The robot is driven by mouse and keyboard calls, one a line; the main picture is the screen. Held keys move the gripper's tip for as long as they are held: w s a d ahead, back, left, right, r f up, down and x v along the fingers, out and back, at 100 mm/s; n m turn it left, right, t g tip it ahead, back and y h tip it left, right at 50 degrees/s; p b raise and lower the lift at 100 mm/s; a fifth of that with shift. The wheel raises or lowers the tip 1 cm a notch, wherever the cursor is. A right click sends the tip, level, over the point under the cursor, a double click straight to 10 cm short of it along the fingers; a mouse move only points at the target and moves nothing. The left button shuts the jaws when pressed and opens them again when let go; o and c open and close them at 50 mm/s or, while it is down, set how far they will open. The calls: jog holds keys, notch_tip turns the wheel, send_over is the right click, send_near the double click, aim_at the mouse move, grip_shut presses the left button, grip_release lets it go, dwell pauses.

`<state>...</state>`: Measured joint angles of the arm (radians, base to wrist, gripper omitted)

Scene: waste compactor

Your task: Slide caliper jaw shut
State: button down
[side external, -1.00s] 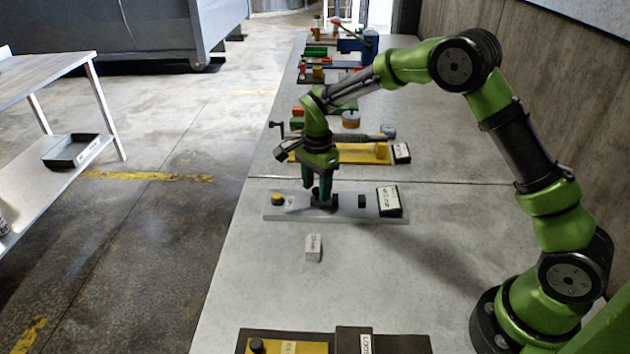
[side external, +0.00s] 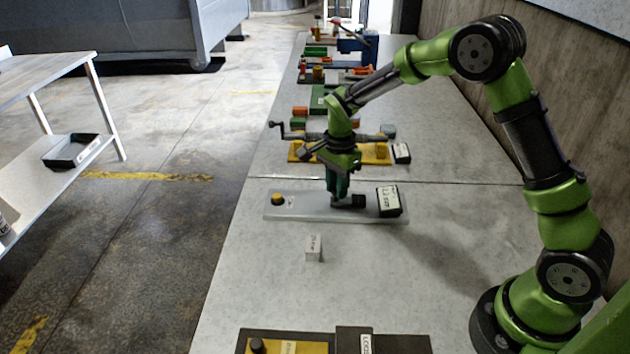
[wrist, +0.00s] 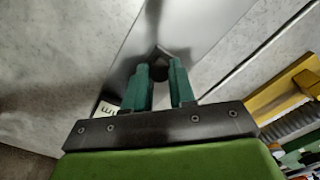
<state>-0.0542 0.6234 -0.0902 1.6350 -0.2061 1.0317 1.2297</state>
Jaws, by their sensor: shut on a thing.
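My gripper (side external: 338,196) points down over the plate and is shut on the dark sliding jaw (side external: 345,203), which is close beside the fixed block. Any small gap between them cannot be made out. In the wrist view the green fingers (wrist: 162,88) pinch the dark jaw (wrist: 159,72) above the plate (wrist: 185,25).
A small white labelled block (side external: 313,248) stands on the bench in front of the plate. A yellow-based fixture (side external: 375,153) with a crank lies behind it. A black and yellow fixture (side external: 290,343) is at the near edge. The bench front is mostly clear.

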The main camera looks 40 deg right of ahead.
jog(key=shift+s+d, duration=0.2)
jog(key=shift+d, duration=0.05)
jog(key=c, duration=0.9)
grip_release()
jog(key=shift+c, duration=0.2)
jog(key=shift+w+a, duration=0.1)
notch_tip(320, 180, up, 17)
